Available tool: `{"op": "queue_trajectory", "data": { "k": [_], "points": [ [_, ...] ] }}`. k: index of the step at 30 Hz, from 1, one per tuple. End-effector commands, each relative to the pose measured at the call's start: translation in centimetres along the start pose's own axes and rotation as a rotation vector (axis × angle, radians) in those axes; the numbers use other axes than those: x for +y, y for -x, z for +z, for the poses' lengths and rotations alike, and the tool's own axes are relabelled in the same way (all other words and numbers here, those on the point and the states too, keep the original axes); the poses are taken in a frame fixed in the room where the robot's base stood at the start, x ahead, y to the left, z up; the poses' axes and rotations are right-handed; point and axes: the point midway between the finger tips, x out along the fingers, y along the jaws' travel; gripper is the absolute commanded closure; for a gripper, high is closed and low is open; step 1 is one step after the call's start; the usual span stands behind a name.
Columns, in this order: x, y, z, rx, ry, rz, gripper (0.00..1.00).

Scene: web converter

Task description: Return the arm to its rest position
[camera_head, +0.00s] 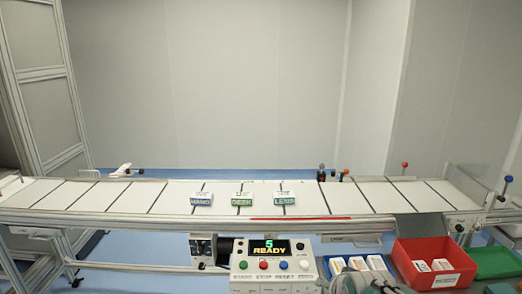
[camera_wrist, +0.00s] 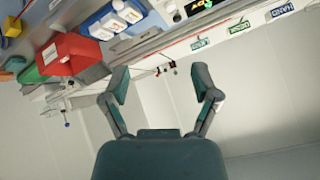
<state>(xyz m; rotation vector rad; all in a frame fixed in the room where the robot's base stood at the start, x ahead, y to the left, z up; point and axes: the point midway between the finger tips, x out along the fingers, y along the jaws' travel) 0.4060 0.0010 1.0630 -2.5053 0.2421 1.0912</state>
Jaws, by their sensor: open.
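My gripper (camera_wrist: 163,84) is open in the wrist view, its two fingers apart with nothing between them. The wrist view is turned over: the red bin is at its upper left and the labelled packs at its upper right, beyond the fingers. In the head view, grey parts that look like my arm (camera_head: 362,282) show low at the bottom edge, in front of the white packs. The gripper's fingers cannot be made out there.
A white conveyor (camera_head: 100,197) crosses the view, bearing packs marked HAND (camera_head: 201,200), DESK (camera_head: 242,200) and LENS (camera_head: 285,200). A control box (camera_head: 272,264) displays "5 READY". White packs (camera_head: 377,263) stand beside a red bin (camera_head: 408,270) holding small packs and a green bin (camera_head: 495,263).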

Motion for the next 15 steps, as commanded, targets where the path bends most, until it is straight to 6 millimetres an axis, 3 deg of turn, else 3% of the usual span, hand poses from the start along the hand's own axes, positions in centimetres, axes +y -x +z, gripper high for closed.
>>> {"op": "queue_trajectory", "data": {
  "k": [1, 9, 15],
  "points": [
    [0.2, 1.8, 0.4, -0.015, 0.043, 0.007, 0.21],
    [2.2, 9.9, 4.8, -0.161, 0.299, 0.047, 0.21],
    [3.4, 13.2, 7.4, -0.239, 0.417, 0.055, 0.21]
  ]
}}
